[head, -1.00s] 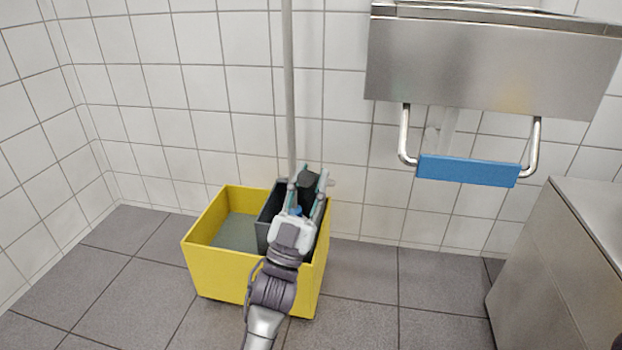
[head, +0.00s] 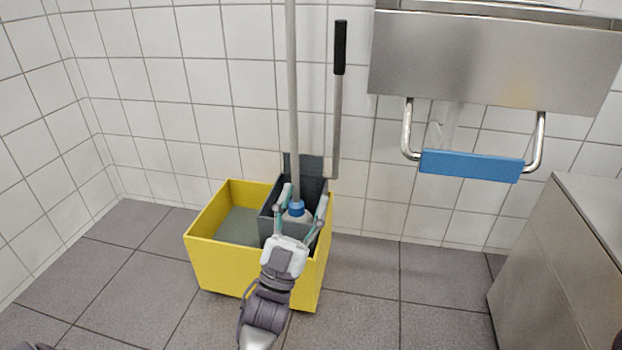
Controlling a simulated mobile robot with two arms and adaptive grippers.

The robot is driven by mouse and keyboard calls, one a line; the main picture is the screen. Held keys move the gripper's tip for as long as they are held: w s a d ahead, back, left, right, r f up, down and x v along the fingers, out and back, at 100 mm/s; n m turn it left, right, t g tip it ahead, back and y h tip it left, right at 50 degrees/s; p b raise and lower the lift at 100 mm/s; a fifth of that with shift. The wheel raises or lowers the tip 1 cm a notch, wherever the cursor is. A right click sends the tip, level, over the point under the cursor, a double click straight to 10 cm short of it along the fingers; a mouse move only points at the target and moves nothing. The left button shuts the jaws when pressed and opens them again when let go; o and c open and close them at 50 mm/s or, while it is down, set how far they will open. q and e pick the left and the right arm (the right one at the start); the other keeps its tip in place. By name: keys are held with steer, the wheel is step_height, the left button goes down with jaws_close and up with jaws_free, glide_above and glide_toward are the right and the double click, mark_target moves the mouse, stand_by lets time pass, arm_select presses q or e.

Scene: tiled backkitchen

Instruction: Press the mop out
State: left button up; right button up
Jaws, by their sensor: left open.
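The mop stands upright, its grey pole (head: 293,100) rising out of the top of the head view. Its blue socket (head: 297,207) and pale head sit down in the dark grey wringer (head: 274,213). The wringer is mounted in the right part of the yellow bucket (head: 222,269). The wringer's lever (head: 337,120), with a black grip (head: 340,47), stands upright at the right rear of the wringer. My left gripper (head: 304,196) is open over the wringer, its fingers spread on either side of the mop socket in the picture. It is well below the lever grip. My right gripper is not in view.
A steel basin (head: 490,60) hangs on the tiled wall at right, with a blue bar (head: 471,165) on bent tubes below. A steel cabinet (head: 560,270) stands at far right. The grey tiled floor (head: 365,290) is clear between the bucket and cabinet.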

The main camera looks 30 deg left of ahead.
arm_select(q)
steer(key=v, duration=0.6)
steer(key=shift+s+f, duration=0.25)
steer(key=shift+f, duration=0.05)
steer(key=shift+r, duration=0.1)
